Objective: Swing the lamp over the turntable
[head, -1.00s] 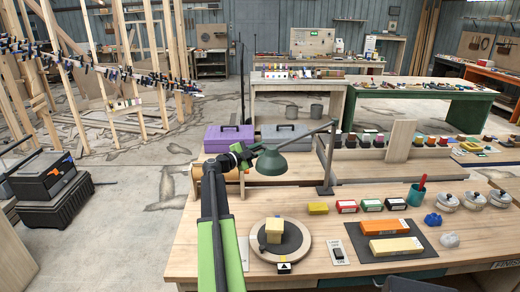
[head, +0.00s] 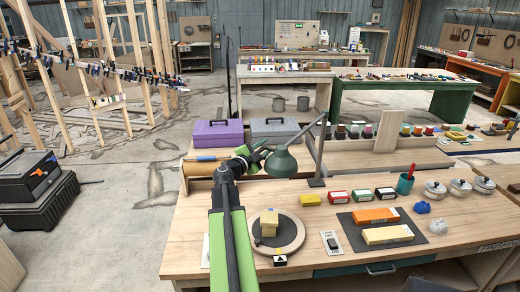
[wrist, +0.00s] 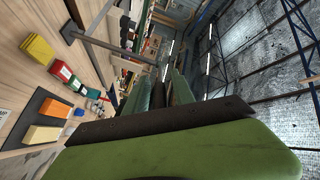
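The lamp has a dark green shade (head: 283,162) on a thin arm from a grey post (head: 317,158). The shade hangs behind the turntable (head: 291,240), higher in the picture and not over it. The turntable is a round wooden disc with a dark centre, bearing a pale yellow block (head: 269,222). My gripper (head: 259,157) is at the left side of the shade, touching or very near it. Its fingers are small and partly hidden there. In the wrist view large green and dark shapes fill the middle and bottom; whether the fingers are closed is unclear.
Right of the turntable lie a switch plate (head: 333,243), a dark mat with orange (head: 376,215) and yellow bars, small boxes and a teal cup (head: 404,186). Purple (head: 218,133) and grey (head: 275,130) toolboxes stand behind the lamp. Bench space between shade and turntable looks clear.

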